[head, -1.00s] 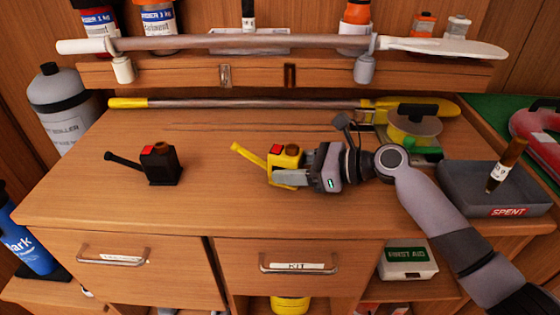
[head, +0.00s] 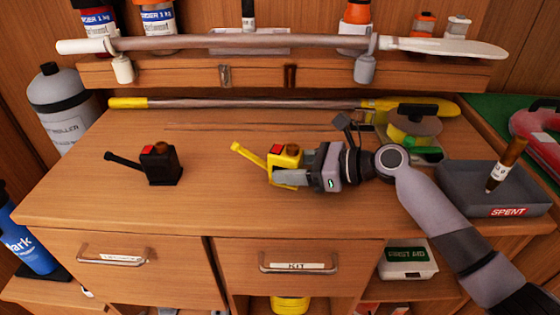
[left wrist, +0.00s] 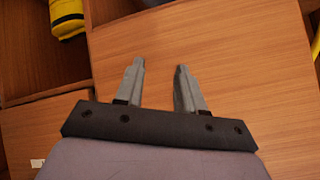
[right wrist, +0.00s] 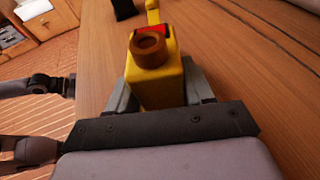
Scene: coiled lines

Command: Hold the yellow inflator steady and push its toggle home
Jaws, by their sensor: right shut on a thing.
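The yellow inflator (head: 284,158) stands upright on the wooden bench top, with a red patch on top, a brown round cap, and a yellow toggle lever (head: 249,155) slanting up to the left. My right gripper (head: 289,175) comes from the right and is shut on its body. In the right wrist view the inflator's body (right wrist: 158,86) sits between the two fingers, its brown cap (right wrist: 149,50) facing the camera. My left gripper (left wrist: 157,75) shows only in its wrist view, open, with nothing between its fingers.
A black inflator (head: 161,165) with a black lever stands to the left on the bench. A grey tray marked SPENT (head: 480,198) lies at the right, holding a brown-and-white cylinder. A yellow-ended paddle (head: 240,104) lies along the back. The bench between both inflators is clear.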

